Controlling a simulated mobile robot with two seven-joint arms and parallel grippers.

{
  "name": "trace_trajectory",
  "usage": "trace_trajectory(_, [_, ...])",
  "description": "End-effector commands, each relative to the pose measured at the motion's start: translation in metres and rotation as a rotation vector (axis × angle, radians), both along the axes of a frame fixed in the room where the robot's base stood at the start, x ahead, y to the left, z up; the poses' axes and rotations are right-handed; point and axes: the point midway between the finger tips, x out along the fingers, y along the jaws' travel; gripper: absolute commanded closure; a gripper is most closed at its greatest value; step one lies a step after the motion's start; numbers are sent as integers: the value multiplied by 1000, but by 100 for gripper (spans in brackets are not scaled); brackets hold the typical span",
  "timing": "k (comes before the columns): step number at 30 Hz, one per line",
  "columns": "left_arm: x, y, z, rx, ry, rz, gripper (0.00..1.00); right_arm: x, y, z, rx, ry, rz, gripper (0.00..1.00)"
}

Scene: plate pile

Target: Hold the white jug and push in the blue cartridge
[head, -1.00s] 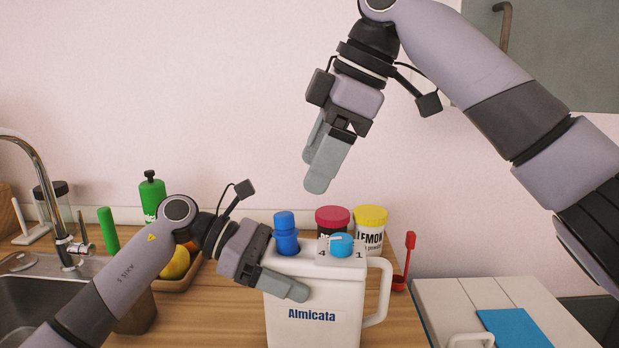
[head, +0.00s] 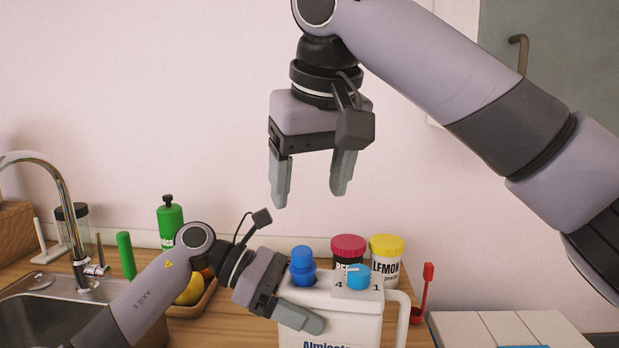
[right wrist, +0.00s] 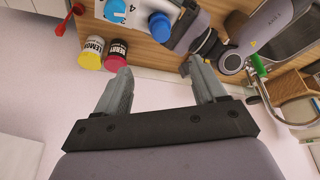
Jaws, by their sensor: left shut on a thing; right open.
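The white jug (head: 335,318) stands upright on the wooden counter, its handle on the right and its label partly cut off at the bottom edge. The blue cartridge (head: 302,266) sticks up from the left part of the jug's top; it also shows in the right wrist view (right wrist: 161,26). A blue dial (head: 358,277) with numbers beside it is on the right part of the top. My left gripper (head: 298,312) is shut on the jug at its left upper side. My right gripper (head: 312,192) is open and empty, pointing down, well above the cartridge and apart from it.
A red-lidded jar (head: 348,248) and a yellow-lidded lemon jar (head: 386,258) stand close behind the jug. A red scoop (head: 424,290) is at right. A green bottle (head: 170,222), a fruit tray (head: 192,309) and the sink tap (head: 72,215) are at left. The air above the jug is clear.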

Motion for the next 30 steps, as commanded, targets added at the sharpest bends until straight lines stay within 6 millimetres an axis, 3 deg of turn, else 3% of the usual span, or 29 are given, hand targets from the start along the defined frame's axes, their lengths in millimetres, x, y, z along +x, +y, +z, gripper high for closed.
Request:
trace_trajectory(8, [0, 0, 0, -2, 1, -1, 70, 2, 2, -7, 10, -8, -79, 30])
trace_trajectory(21, [0, 0, 0, -2, 1, -1, 70, 30, 12, -79, 10, -6, -78, 30])
trace_trajectory(30, [0, 0, 0, -1, 0, -1, 70, 41, 16, -107, 12, -8, -76, 30])
